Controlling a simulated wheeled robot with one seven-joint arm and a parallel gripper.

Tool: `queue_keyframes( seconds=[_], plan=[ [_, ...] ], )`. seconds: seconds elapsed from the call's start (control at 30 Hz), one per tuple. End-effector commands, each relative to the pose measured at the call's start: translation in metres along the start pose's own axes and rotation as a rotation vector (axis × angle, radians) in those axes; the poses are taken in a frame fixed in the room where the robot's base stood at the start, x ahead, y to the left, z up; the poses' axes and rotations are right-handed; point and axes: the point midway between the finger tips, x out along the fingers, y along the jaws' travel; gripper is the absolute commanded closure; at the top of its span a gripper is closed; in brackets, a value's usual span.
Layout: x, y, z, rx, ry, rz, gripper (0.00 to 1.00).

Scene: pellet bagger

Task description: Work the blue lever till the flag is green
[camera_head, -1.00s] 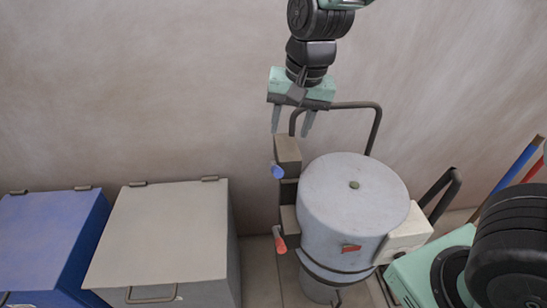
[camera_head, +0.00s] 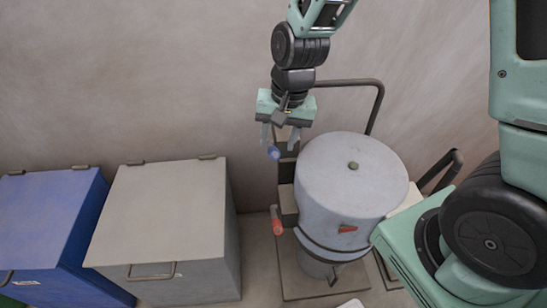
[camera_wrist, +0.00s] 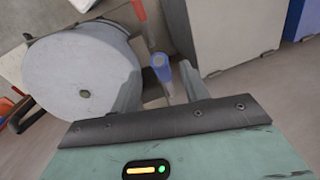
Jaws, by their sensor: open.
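The blue lever (camera_head: 273,153) sticks out from the brown lever post at the left of a grey drum (camera_head: 352,180). My gripper (camera_head: 279,142) is open, pointing down at the blue lever. In the wrist view the blue lever (camera_wrist: 162,70) lies between the two open fingers (camera_wrist: 158,88); I cannot tell whether either touches it. The flag (camera_head: 347,229) on the drum's front is red. I cannot make out the flag in the wrist view.
A red lever (camera_head: 276,222) sits lower on the same post and also shows in the wrist view (camera_wrist: 139,10). A bent pipe (camera_head: 378,100) rises behind the drum. A grey lidded bin (camera_head: 165,215) and a blue bin (camera_head: 45,220) stand left.

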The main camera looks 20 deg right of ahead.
Motion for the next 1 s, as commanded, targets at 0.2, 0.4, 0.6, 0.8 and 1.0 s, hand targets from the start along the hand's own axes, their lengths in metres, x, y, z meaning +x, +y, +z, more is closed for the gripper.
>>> queue_keyframes(
  seconds=[0.2, 0.4, 0.6, 0.8, 1.0],
  plan=[
    [0.042, 0.001, 0.001, 0.001, -0.004, 0.003, 0.55],
    [0.063, 0.001, 0.0, 0.002, -0.002, 0.002, 0.55],
    [0.069, 0.001, 0.0, 0.001, 0.0, 0.0, 0.55],
    [0.069, 0.0, 0.0, 0.001, 0.001, 0.0, 0.55],
    [0.069, 0.0, 0.0, 0.0, 0.001, 0.0, 1.0]
  ],
)
